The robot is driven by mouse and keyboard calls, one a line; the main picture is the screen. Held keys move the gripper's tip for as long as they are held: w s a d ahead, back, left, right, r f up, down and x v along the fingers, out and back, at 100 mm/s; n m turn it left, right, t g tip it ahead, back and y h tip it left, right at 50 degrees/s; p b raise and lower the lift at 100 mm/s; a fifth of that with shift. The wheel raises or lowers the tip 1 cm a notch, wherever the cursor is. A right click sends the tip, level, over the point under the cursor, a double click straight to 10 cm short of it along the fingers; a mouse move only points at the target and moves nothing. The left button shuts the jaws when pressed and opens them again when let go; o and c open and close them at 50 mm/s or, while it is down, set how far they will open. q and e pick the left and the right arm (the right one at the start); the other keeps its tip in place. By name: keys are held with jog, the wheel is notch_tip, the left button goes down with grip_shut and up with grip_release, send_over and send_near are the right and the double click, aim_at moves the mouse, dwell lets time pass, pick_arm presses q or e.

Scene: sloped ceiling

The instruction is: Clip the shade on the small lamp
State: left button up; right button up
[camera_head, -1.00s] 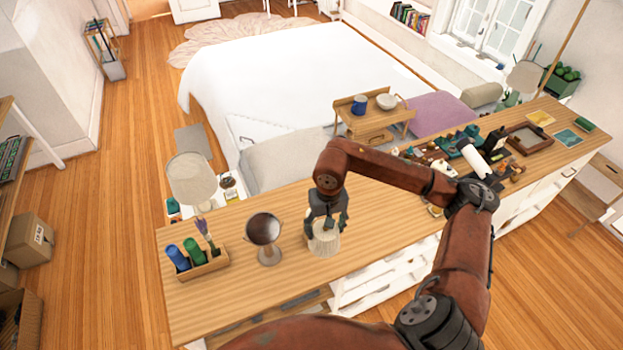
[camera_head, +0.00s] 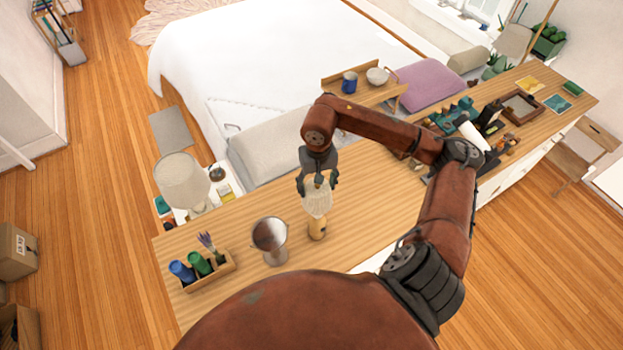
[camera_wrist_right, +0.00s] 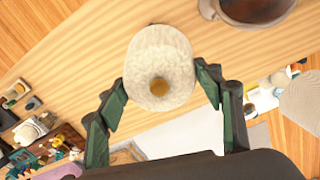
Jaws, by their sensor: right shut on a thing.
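The small pale, ribbed shade (camera_head: 317,203) is at the middle of the long wooden top. My right gripper (camera_head: 317,184) is shut on it from above. The small lamp's light-wood base (camera_head: 317,230) shows just below the shade. In the right wrist view the shade (camera_wrist_right: 159,68) lies between the green fingertips (camera_wrist_right: 158,85), with a round wood-coloured spot at its middle. The shade looks lined up above or over the base; whether it is seated I cannot tell. My left gripper is not in view.
A metal cup-like stand (camera_head: 270,240) is close left of the lamp. A wooden caddy (camera_head: 208,272) with blue and green bottles stands farther left. A larger lamp (camera_head: 183,180) is behind. Clutter (camera_head: 470,125) fills the right part; the top between is mostly clear.

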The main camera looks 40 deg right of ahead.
jog(key=shift+s+f, duration=0.1)
jog(key=shift+s, duration=0.1)
jog(key=shift+s+a+f, duration=0.15)
jog(key=shift+f, duration=1.1)
notch_tip(320, 180, down, 2)
jog(key=shift+b, duration=1)
jog(key=shift+f+b, duration=0.95)
notch_tip(320, 180, down, 2)
jog(key=shift+f+b, duration=0.25)
jog(key=shift+b, duration=1)
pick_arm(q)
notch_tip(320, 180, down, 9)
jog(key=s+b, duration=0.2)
pick_arm(e)
jog(key=shift+f, duration=1.2)
